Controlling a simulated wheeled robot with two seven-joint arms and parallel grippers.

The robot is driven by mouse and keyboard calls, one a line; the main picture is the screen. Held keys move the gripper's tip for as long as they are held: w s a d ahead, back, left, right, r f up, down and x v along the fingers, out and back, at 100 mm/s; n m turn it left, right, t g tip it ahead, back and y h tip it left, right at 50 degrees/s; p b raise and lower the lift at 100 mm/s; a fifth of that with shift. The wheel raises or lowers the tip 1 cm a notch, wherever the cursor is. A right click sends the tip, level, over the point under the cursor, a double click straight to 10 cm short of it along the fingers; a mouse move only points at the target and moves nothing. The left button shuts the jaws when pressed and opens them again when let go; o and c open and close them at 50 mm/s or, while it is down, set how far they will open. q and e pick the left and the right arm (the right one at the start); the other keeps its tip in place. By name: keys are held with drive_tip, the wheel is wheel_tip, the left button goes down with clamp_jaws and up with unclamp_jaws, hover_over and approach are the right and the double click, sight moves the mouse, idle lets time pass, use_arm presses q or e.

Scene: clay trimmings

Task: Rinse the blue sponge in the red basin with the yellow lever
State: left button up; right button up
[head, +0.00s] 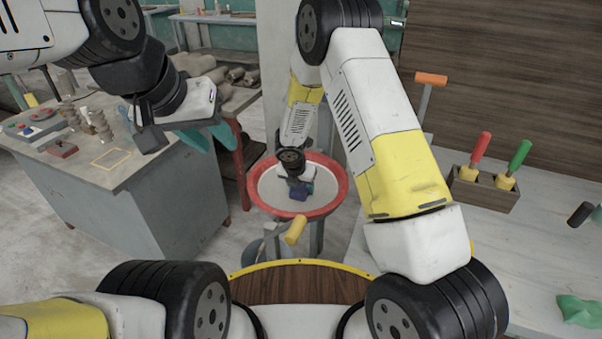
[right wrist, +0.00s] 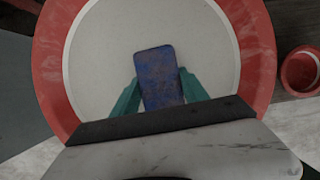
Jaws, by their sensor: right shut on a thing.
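The red basin (head: 258,186) has a pale grey inside and stands on a stand in the middle of the head view; its rim also shows in the right wrist view (right wrist: 252,45). The blue sponge (right wrist: 158,76) is a dark blue, mottled block between the teal fingers of my right gripper (right wrist: 156,92). In the head view the sponge (head: 298,193) is over the basin's inside; I cannot tell whether it touches the bottom. The yellow lever (head: 295,231) sticks out at the basin's front. My left gripper (head: 208,138) is empty, its teal fingers apart, beside the grey cabinet.
A grey worktop (head: 110,180) with small tools is on the left. The right table (head: 490,235) holds a wooden block (head: 482,190) with red- and green-handled tools and a green cloth-like piece (head: 578,310). A small red ring-like container (right wrist: 300,70) is right of the basin.

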sight(303, 185)
drive_tip(key=shift+d, duration=0.15)
drive_tip(key=shift+w+d, duration=0.15)
drive_tip(key=shift+d, duration=0.15)
idle(0.5)
drive_tip(key=shift+r, duration=4.55)
